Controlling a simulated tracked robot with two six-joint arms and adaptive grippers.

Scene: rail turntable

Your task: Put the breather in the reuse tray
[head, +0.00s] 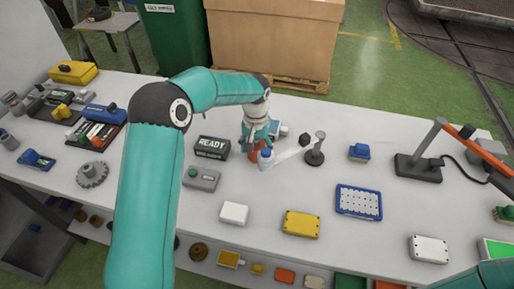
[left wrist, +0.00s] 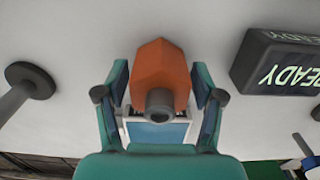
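An orange faceted part with a grey round stub, which I take to be the breather (left wrist: 160,70), is between the fingers of my left gripper (left wrist: 160,85) in the left wrist view. The fingers flank it closely on both sides; whether they press on it I cannot tell. In the head view a bit of the breather (head: 255,154) shows low at the left gripper (head: 261,146), close to the table top. The rest of it is hidden by the fingers. No tray in view is readably marked as reuse. My right gripper is not in view.
A READY sign (head: 212,147) stands left of my left gripper and a dark round-based post (head: 315,156) stands to the right. A blue-white box (left wrist: 157,133) lies just beyond the breather. A blue-rimmed perforated tray (head: 359,215) and a yellow box (head: 301,224) lie nearer on the table.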

